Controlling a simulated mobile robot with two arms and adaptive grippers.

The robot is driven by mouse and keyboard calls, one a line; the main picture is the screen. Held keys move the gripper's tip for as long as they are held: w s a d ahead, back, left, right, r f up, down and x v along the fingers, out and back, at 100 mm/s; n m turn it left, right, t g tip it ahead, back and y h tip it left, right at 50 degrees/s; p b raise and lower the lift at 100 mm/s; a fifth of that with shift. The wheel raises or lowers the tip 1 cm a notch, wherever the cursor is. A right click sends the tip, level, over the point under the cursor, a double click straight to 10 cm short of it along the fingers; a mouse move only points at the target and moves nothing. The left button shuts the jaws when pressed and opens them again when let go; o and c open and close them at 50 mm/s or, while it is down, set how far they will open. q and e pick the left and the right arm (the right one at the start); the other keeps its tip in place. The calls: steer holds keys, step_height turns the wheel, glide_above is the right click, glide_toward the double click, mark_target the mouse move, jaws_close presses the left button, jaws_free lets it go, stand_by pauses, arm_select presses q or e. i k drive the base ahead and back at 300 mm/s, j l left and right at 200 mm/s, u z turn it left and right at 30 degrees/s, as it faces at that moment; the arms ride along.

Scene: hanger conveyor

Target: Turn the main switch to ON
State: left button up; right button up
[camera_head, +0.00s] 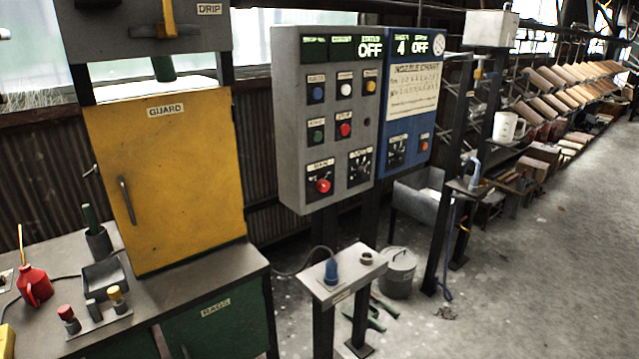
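The main switch (323,186) is a red knob on a dark plate, low on the left of the grey control panel (289,130). A small label reading MAIN sits above it. Its exact pointer direction is too small to read. A lit display (370,49) at the panel's top right reads OFF. Neither of my grippers shows in the head view, and nothing touches the switch.
A rotary selector (359,167) sits right of the switch, with several buttons above. A blue panel (397,125) adjoins on the right. A small stand (345,284) with a blue plug is below. A yellow guard door (170,180) and workbench are left. Floor at right is clear.

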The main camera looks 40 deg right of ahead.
mark_target(322, 185)
steer(key=z, duration=1.25)
